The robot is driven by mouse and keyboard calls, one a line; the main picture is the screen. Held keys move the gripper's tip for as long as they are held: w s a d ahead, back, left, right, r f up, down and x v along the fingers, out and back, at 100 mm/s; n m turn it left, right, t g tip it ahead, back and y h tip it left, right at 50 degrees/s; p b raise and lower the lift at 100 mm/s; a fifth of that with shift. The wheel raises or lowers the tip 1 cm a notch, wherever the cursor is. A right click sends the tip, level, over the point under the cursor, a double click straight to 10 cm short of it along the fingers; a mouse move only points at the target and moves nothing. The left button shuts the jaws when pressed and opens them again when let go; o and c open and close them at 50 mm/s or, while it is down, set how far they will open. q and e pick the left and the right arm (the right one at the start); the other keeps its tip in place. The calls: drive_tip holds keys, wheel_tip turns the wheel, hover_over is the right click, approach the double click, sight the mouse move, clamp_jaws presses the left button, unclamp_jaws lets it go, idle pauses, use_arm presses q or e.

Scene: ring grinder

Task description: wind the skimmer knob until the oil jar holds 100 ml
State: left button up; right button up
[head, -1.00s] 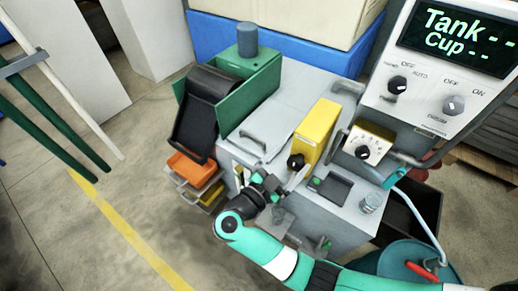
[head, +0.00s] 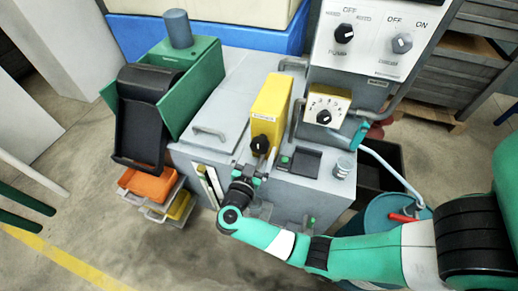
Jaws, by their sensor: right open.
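The skimmer is a yellow upright box (head: 272,103) on the grey machine top, with a black knob (head: 261,143) low on its front. My right gripper (head: 256,170) is open and empty, just below the knob and apart from it as far as I can tell. A small clear or metallic jar (head: 343,166) stands at the machine's right front corner; I cannot tell whether it is the oil jar or what it holds. My left gripper is not in view.
A control panel (head: 375,45) stands at the back right, its display cut off. A yellow dial box (head: 325,108) sits right of the skimmer. A green bin (head: 200,85), orange tray (head: 148,184) and teal drum (head: 395,215) flank the machine.

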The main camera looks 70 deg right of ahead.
drive_tip(key=shift+d, duration=0.6)
drive_tip(key=c, duration=1.3)
